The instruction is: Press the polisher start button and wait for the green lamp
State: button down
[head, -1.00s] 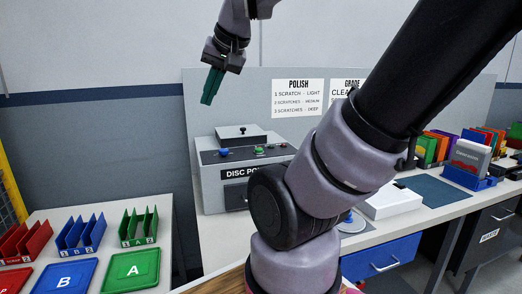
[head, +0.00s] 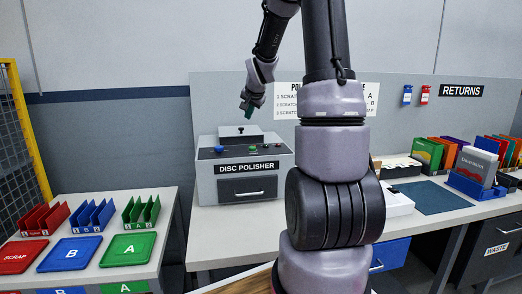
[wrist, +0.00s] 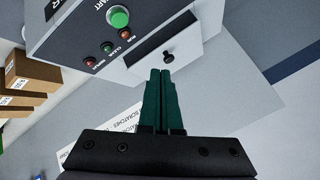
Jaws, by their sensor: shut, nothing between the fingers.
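The grey disc polisher (head: 208,187) stands on the white bench in the head view, with a drawer below its sloped control panel. In the wrist view its green start button (wrist: 118,17) sits at the top, upside down under a partly cut-off START label. Beside it are small lamps, including a dark green one (wrist: 107,47) between two reddish ones; none looks clearly lit. My gripper (head: 247,108) is above the back of the polisher. In the wrist view its teal fingers (wrist: 162,72) are shut and empty, pointing near the black lid knob (wrist: 169,56), apart from the button.
Red, blue and green trays (head: 127,250) and racks (head: 141,212) fill the left table. Behind the polisher is a grey panel with printed signs (head: 287,102). A blue mat (head: 430,197) and colourful upright cases (head: 427,154) lie to the right. My arm hides part of the bench.

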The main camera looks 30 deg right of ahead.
aim_at(252, 148)
jog(key=shift+w+d+f, duration=0.2)
jog(key=shift+d+f, duration=0.2)
jog(key=shift+d, duration=0.1)
jog(key=shift+w+d+f, duration=0.2)
jog(key=shift+d+f, duration=0.2)
jog(key=shift+d, duration=0.05)
jog(key=shift+f, duration=4.4)
jog(key=shift+f, duration=0.4)
jog(key=shift+f, duration=0.85)
jog(key=shift+r, duration=1.25)
